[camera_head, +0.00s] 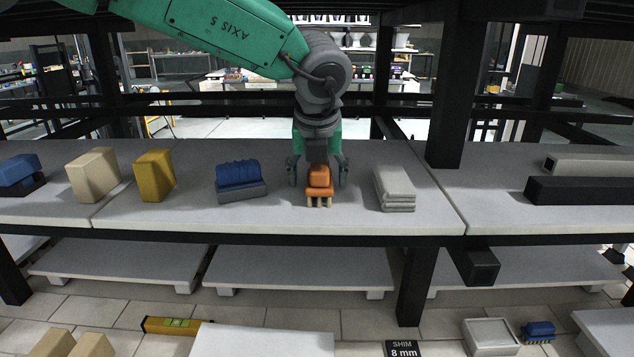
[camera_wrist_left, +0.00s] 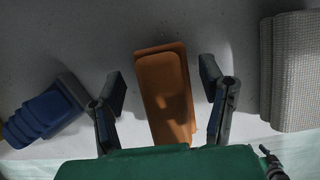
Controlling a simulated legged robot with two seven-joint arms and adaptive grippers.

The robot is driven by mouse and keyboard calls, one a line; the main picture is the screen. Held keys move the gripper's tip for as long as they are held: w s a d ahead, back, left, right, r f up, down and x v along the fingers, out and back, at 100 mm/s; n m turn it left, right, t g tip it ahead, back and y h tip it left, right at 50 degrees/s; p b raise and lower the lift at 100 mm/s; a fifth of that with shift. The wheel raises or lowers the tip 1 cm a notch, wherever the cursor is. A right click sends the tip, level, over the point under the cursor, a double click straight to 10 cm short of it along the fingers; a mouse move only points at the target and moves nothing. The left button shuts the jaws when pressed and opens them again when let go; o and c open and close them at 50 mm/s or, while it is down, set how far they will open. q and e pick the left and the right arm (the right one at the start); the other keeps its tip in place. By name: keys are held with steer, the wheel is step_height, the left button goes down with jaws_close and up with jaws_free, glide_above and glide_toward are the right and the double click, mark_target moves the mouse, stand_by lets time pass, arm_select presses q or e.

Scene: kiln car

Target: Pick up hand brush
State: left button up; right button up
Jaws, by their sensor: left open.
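The hand brush, an orange body with pale bristle tufts at its front edge (camera_head: 319,190), sits on the grey upper shelf slab (camera_head: 260,221). My left gripper (camera_head: 318,177) reaches down over it from above. Its two fingers are spread, one on each side of the brush. In the left wrist view the orange brush (camera_wrist_left: 165,95) lies between the open fingers of the left gripper (camera_wrist_left: 162,82), with visible gaps on both sides. No contact shows. My right gripper is not in view.
A blue ribbed object on a grey base (camera_head: 240,181) stands left of the brush, and a folded grey cloth stack (camera_head: 394,188) to the right. Yellow (camera_head: 154,175) and tan (camera_head: 93,174) blocks stand further left. A black post (camera_head: 444,110) rises at right.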

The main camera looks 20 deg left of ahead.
arm_select(q)
steer(key=shift+s+d+r, duration=0.1)
steer(key=shift+d+r, duration=0.05)
steer(key=shift+d, duration=0.35)
steer(key=shift+c, duration=0.8)
steer(key=shift+d, duration=0.1)
steer(key=c, duration=1.1)
steer(key=shift+c, duration=0.8)
steer(key=shift+a, duration=0.5)
steer(key=shift+r, duration=0.55)
steer(key=v, duration=0.2)
steer(key=shift+s+d+r, duration=0.1)
steer(key=shift+d+r, duration=0.15)
steer(key=s+d+b, duration=0.1)
steer(key=s+d, duration=0.1)
steer(key=s, duration=0.6)
steer(key=s+d+b, duration=0.1)
steer(key=s+d, duration=0.1)
steer(key=s, duration=0.6)
steer(key=shift+s+d, duration=0.2)
steer(key=shift+d, duration=0.1)
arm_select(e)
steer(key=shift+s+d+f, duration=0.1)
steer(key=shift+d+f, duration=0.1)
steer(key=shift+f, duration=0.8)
